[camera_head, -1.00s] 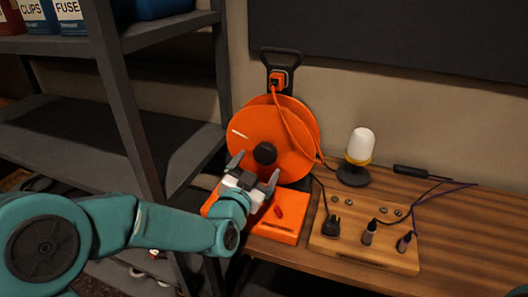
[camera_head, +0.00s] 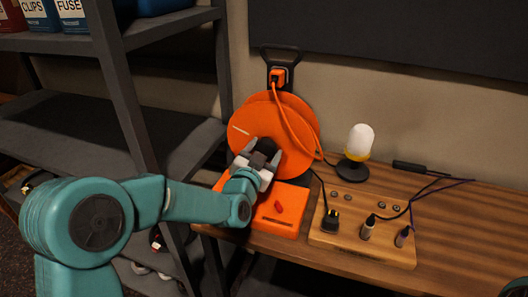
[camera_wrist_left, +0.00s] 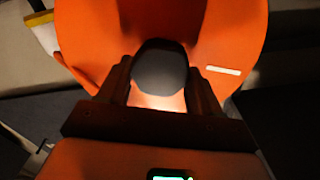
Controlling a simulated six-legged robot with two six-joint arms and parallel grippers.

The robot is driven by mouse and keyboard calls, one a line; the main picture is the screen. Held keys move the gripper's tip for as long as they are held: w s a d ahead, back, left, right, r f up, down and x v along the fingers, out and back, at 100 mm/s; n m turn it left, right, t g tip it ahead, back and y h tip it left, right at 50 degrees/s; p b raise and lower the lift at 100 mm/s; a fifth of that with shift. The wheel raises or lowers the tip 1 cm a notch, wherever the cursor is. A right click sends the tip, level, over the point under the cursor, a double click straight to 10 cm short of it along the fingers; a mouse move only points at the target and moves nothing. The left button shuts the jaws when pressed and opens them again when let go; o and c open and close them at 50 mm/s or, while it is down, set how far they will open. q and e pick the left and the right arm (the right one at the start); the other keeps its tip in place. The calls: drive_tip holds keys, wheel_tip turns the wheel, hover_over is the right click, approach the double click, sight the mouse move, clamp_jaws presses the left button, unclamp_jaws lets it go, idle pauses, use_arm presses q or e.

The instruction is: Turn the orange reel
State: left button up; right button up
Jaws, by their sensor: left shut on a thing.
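The orange reel (camera_head: 290,118) stands upright on its orange base (camera_head: 276,221) at the back of the desk, with a pale stripe on its left face. In the left wrist view the knob (camera_wrist_left: 160,68) sits between the two fingers, with the orange disc (camera_wrist_left: 235,35) behind and the pale stripe to the right. My right gripper is not in view.
A wooden board (camera_head: 350,243) with several plugs and cables lies right of the reel base. A white and yellow lamp (camera_head: 359,146) stands behind it. A dark metal shelf (camera_head: 150,120) stands close on the left. The desk's right side (camera_head: 470,230) is mostly bare.

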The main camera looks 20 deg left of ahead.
use_arm(q)
drive_tip(key=shift+f+m+b, duration=0.1)
drive_tip(key=shift+m+b, duration=1)
drive_tip(key=shift+m, duration=0.1)
drive_tip(key=m+b, duration=0.1)
drive_tip(key=m, duration=0.2)
drive_tip(key=shift+d+m, duration=0.1)
drive_tip(key=shift+m, duration=0.2)
drive_tip(key=m+b, duration=0.1)
drive_tip(key=m, duration=0.2)
drive_tip(key=shift+m, duration=0.3)
drive_tip(key=m, duration=0.4)
drive_tip(key=shift+m, duration=0.3)
